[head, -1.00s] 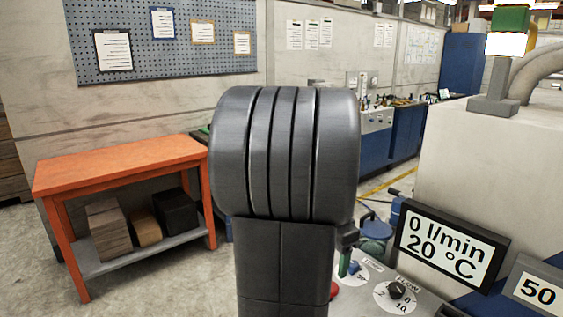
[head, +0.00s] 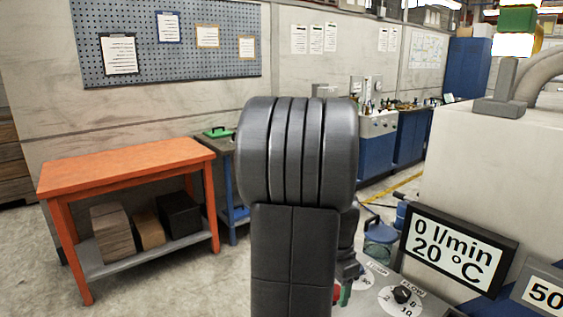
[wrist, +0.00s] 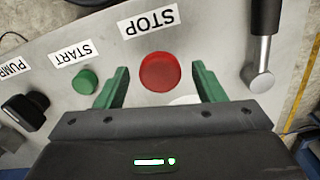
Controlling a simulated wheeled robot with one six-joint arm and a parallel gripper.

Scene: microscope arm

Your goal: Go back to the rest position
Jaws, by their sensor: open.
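In the wrist view my gripper (wrist: 160,84) is open, with its two green fingers apart and nothing between them. Beyond the fingers is the grey control panel (wrist: 210,30). The red STOP button (wrist: 160,71) shows between the fingertips, and the green START button (wrist: 85,82) lies just left of the left finger. I cannot tell the exact gap between fingers and panel. In the head view my dark arm fills the middle and hides most of my gripper and the panel's left part.
A black knob (wrist: 24,108) labelled PUMP and a metal lever (wrist: 260,60) flank the buttons. In the head view are the FLOW dial (head: 402,295), a display (head: 458,250) reading 0 l/min and 20 °C, a large machine housing (head: 480,150) at right and an orange table (head: 125,165) at left.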

